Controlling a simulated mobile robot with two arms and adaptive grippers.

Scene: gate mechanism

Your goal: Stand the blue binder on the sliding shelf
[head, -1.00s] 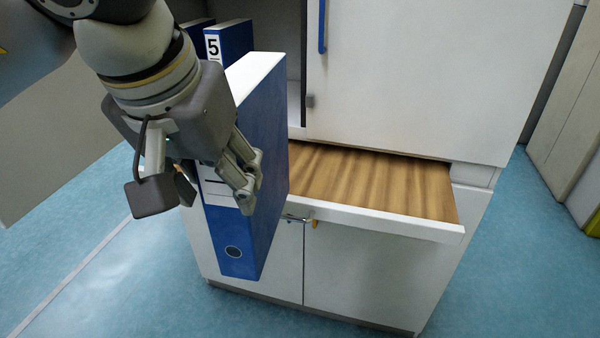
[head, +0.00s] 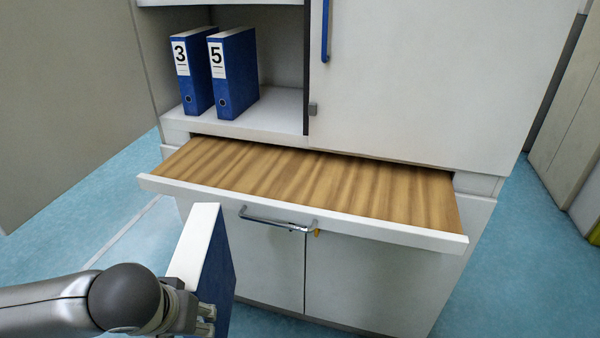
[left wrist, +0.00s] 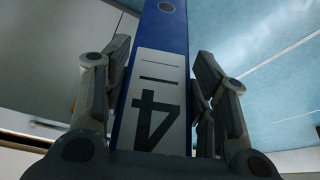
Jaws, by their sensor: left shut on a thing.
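The blue binder (head: 216,270) is upright in my left gripper (head: 203,313), in front of the cabinet and lower than the shelf. In the left wrist view the binder (left wrist: 163,45) shows its spine with a label marked 4, and the fingers of the left gripper (left wrist: 160,100) are on both sides of it. The sliding shelf (head: 300,185), wood-topped with a white front edge, is pulled out of the cabinet and empty. My right gripper is not in view.
Two blue binders, marked 3 (head: 193,75) and 5 (head: 234,75), stand in the open compartment above the shelf's left part. A closed white door (head: 440,80) with a blue handle is at right. A metal handle (head: 275,220) is below the shelf edge.

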